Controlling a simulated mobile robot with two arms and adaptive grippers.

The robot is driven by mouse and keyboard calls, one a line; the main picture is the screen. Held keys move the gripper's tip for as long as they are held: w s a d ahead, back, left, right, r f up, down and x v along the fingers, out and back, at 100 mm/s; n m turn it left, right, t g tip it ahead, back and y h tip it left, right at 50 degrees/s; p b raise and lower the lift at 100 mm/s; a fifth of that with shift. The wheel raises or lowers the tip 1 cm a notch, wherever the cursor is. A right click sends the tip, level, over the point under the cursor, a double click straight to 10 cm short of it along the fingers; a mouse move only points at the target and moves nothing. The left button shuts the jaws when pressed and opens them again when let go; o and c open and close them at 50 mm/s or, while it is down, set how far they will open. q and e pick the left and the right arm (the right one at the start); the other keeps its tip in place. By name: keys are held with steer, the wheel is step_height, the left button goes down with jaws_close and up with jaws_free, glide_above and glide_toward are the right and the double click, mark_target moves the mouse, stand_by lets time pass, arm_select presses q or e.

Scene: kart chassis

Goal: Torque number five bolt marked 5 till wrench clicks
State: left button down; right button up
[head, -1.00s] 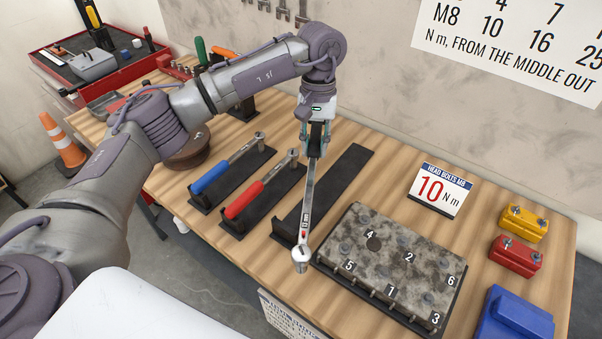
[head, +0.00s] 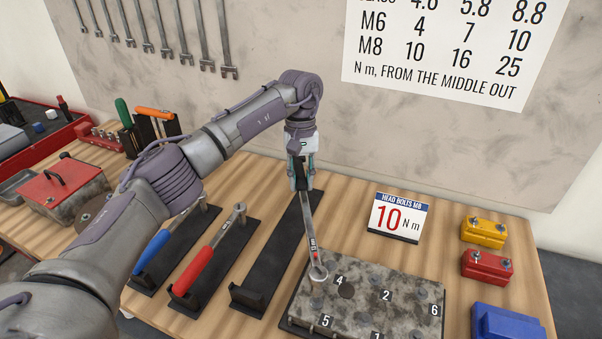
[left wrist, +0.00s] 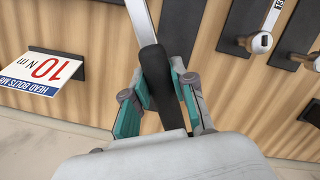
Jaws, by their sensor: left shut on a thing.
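My left gripper (head: 301,184) points down and is shut on the black handle of a torque wrench (head: 310,228). The handle also shows between the teal fingers in the left wrist view (left wrist: 155,78). The wrench slants down to its ring head (head: 318,272), which is over the back left corner of the grey mottled block (head: 395,285), left of the label 4. I cannot tell whether the head touches a bolt there. The label 5 (head: 325,321) is on the block's front left, nearer me than the wrench head. My right gripper is not in view.
An empty black holder (head: 275,255) lies left of the block. Blue (head: 165,245) and red (head: 205,262) wrenches rest in holders further left. A 10 N m card (head: 396,217) stands behind the block. Yellow, red and blue boxes (head: 485,264) stand at the right.

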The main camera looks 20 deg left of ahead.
arm_select(q)
steer(key=shift+f+b, duration=0.3)
steer(key=shift+f, duration=0.5)
steer(key=s+a+n+p, duration=0.3)
steer(key=s+a, duration=0.1)
steer(key=s, duration=0.2)
steer(key=s+a+n+t+p, duration=0.1)
steer(key=s+a+n+p, duration=0.3)
steer(key=s, duration=0.3)
steer(key=s+a+n+h+p, duration=0.1)
steer(key=s+a+n+p, duration=0.2)
steer(key=s, duration=0.4)
steer(key=shift+a+r+n+t+p, duration=0.2)
steer(key=shift+a+n+t+p, duration=0.15)
steer(key=shift+a+n, duration=0.6)
steer(key=shift+s+a+n, duration=0.15)
steer(key=shift+s+a, duration=0.05)
steer(key=shift+s, duration=0.3)
steer(key=shift+s+a+n, duration=0.1)
steer(key=shift+s+a, duration=0.05)
steer(key=shift+s, duration=0.3)
steer(key=shift+f+b, duration=0.15)
steer(key=shift+b, duration=0.5)
